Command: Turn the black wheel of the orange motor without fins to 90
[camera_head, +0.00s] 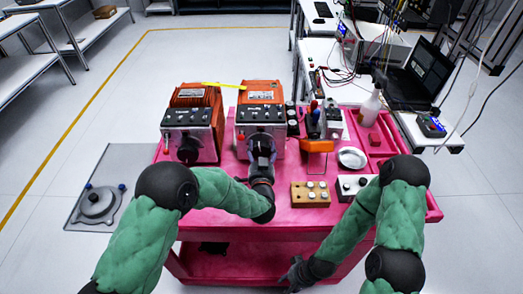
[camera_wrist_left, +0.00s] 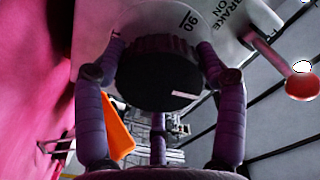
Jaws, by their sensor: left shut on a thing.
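The orange motor without fins (camera_head: 262,92) stands at the back middle of the pink cart, its grey front panel facing me. My left gripper (camera_head: 262,150) is at this panel and hides its wheel in the head view. In the left wrist view, the black wheel (camera_wrist_left: 160,70) sits between the fingers of my left gripper (camera_wrist_left: 163,58), which are shut on its rim. A white mark on the wheel points to the lower right. The printed 90 (camera_wrist_left: 187,20) is above and right of the wheel. My right gripper (camera_head: 296,277) hangs low in front of the cart, its fingers unclear.
A finned orange motor (camera_head: 194,97) with its own black wheel stands close on the left. A red-knobbed lever (camera_wrist_left: 302,86) sticks out right of the wheel. A wooden block with knobs (camera_head: 310,194), a metal dish (camera_head: 352,158) and a spray bottle (camera_head: 370,109) occupy the cart's right side.

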